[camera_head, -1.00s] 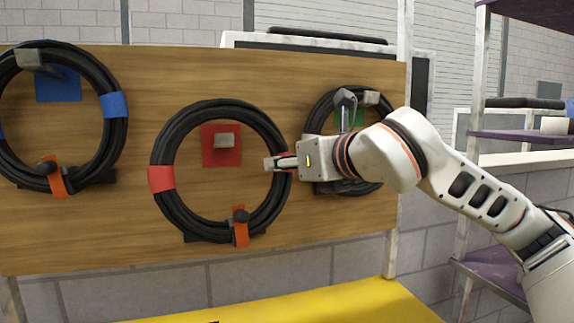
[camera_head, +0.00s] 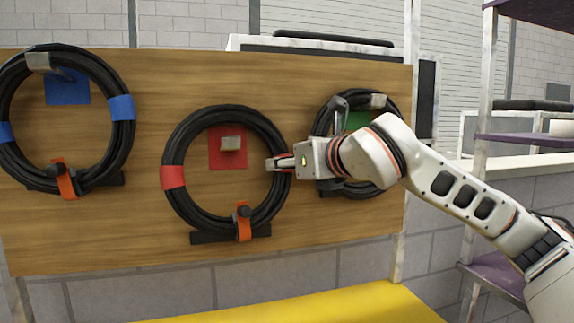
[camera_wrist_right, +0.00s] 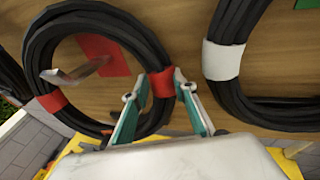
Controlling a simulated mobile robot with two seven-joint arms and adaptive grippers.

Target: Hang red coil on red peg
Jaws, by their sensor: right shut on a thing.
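The red coil (camera_head: 173,177), a black cable ring with red bands and an orange strap, is upright in front of the wooden board. The red peg (camera_head: 231,144), a grey hook on a red plate, shows inside the ring, below its top edge with a gap. In the right wrist view the peg (camera_wrist_right: 80,72) also shows within the loop. My right gripper (camera_head: 275,164) is shut on the coil's right side, at the red band (camera_wrist_right: 161,82) between its fingers. Whether the coil touches the board is unclear. My left gripper is not in view.
A coil with blue bands (camera_head: 122,107) hangs at the left. A coil with a white band (camera_wrist_right: 223,60) hangs close on the right, by a green plate, partly behind my arm. A dark ledge (camera_head: 205,238) sits under the red coil. Purple shelves (camera_head: 515,137) stand at the right.

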